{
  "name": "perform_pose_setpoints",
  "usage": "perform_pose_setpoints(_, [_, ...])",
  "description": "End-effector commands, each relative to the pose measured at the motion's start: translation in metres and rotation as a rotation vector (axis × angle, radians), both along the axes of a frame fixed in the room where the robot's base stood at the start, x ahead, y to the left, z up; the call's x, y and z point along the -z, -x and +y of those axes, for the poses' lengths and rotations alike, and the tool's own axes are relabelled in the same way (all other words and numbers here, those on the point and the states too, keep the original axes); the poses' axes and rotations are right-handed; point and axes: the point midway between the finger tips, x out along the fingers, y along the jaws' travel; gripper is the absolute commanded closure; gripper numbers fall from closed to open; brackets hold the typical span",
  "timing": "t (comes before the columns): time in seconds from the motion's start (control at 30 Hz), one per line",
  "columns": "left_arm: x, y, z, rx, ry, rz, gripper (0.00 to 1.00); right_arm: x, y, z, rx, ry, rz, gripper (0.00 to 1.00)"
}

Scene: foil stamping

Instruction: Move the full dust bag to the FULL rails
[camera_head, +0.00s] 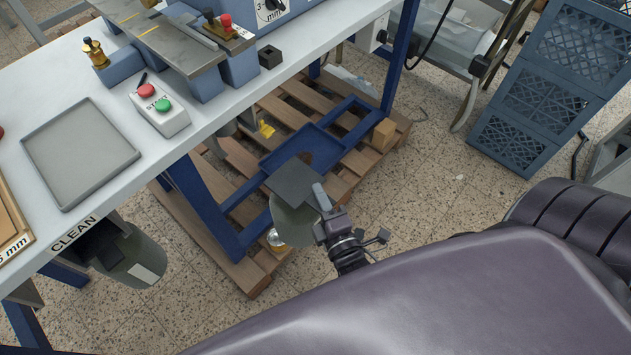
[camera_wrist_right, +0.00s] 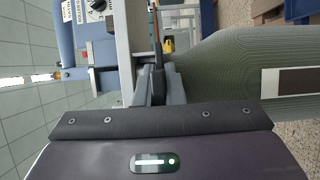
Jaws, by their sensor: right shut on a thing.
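My right gripper (camera_head: 325,215) is shut on the full dust bag (camera_head: 292,224), a grey-green bag with a dark square plate on top. It holds the bag beside the table's blue legs, above the floor and pallet. In the right wrist view the gripper fingers (camera_wrist_right: 158,82) grip the bag's edge, and the bag (camera_wrist_right: 225,65) stretches to the right with a white-bordered dark label. A similar bag (camera_head: 140,262) hangs under the table edge marked CLEAN. I cannot make out rails marked FULL. My left gripper is not in view.
The white table (camera_head: 195,142) carries a grey tray (camera_head: 80,150), a button box (camera_head: 160,107) and the stamping machine. A blue under-frame (camera_head: 238,205) and wooden pallet (camera_head: 245,280) lie close to the held bag. Blue crates (camera_head: 550,85) stand at right. Speckled floor between is open.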

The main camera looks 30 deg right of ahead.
Motion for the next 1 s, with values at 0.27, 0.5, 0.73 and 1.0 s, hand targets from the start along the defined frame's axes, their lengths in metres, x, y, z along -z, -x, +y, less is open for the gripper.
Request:
perform_pose_setpoints(0.27, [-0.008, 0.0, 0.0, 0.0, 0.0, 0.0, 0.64, -0.002, 0.013, -0.005, 0.0, 0.002, -0.001, 1.0])
perform_pose_setpoints(0.5, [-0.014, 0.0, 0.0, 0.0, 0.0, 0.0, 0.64, -0.002, 0.025, -0.009, 0.001, 0.001, -0.001, 1.0])
perform_pose_setpoints(0.73, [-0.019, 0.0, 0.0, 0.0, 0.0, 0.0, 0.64, -0.002, 0.036, -0.013, 0.0, 0.001, 0.0, 1.0])
perform_pose_setpoints(1.0, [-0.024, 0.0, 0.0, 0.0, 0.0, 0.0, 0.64, -0.001, 0.048, -0.018, 0.001, 0.002, 0.0, 1.0])
